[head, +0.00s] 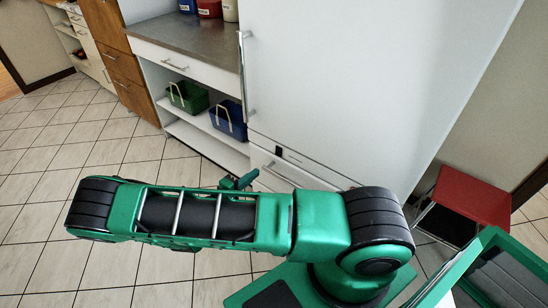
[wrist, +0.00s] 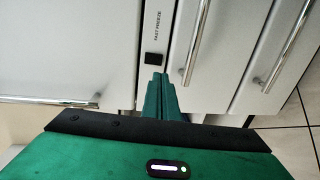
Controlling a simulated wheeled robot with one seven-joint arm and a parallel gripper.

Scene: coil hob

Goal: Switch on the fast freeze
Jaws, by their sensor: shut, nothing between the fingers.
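The fast freeze switch is a small dark square (wrist: 153,58) on a narrow pale strip between the fridge doors in the wrist view. The label "FAST FREEZE" (wrist: 157,27) is printed beside it. In the head view a small dark square (head: 279,151) shows on the same strip of the white fridge-freezer (head: 360,80). My gripper (wrist: 158,76) is shut and empty, its green fingertips just below the switch in the wrist view. I cannot tell whether they touch it. In the head view my gripper (head: 241,181) is partly hidden by my arm, in front of the lower door.
Metal bar handles (wrist: 195,42) (head: 247,75) stand out from the doors. Open shelves at left hold a green basket (head: 187,97) and a blue basket (head: 229,120). A red stool (head: 474,194) stands at right. The tiled floor (head: 80,150) at left is clear.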

